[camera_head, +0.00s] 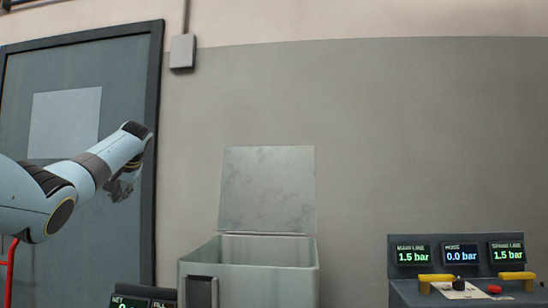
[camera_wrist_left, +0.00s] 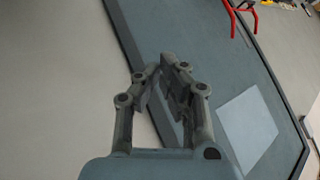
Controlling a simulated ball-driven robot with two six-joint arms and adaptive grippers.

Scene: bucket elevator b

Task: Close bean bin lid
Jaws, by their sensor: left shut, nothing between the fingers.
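The bean bin (camera_head: 250,277) is a pale grey-green metal box at the bottom centre of the head view. Its lid (camera_head: 267,190) stands upright at the back edge, so the bin is open at the top. My left gripper (camera_head: 122,190) is raised to the left of the bin, in front of the door, apart from the lid. In the left wrist view my left gripper (camera_wrist_left: 163,82) has its fingers close together with nothing between them. The bin and lid do not show in that view. My right gripper is in neither view.
A grey door (camera_head: 118,85) with a pale panel is at the left. A control console (camera_head: 460,268) with pressure displays and yellow handles stands right of the bin. A small display (camera_head: 143,300) sits at the bottom left. Red tubing (camera_wrist_left: 236,14) shows in the wrist view.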

